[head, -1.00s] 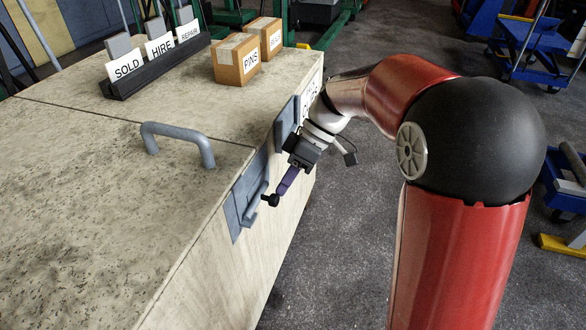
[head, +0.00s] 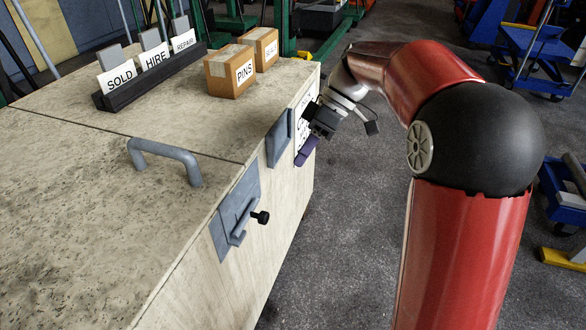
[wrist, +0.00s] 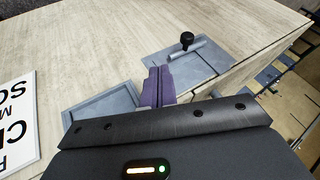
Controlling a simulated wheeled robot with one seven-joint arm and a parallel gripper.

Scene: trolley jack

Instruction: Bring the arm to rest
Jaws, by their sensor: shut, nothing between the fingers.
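My gripper (head: 307,152) is beside the front face of the bench, to the right of the latch plate in the head view. Its purple fingers (wrist: 157,84) are together and empty in the wrist view. The grey latch plate (head: 224,222) with a bolt and black knob (head: 261,217) is on the bench front. The knob also shows in the wrist view (wrist: 187,39), apart from the fingers. My red arm reaches in from the right, bent at its black joint.
The bench top (head: 80,215) carries a grey handle (head: 165,155), a card rack (head: 150,75) and two cardboard boxes, one marked PINS (head: 231,72). A second grey plate (head: 279,138) and a printed sign (wrist: 18,120) are on its front. Bare floor lies right of the bench.

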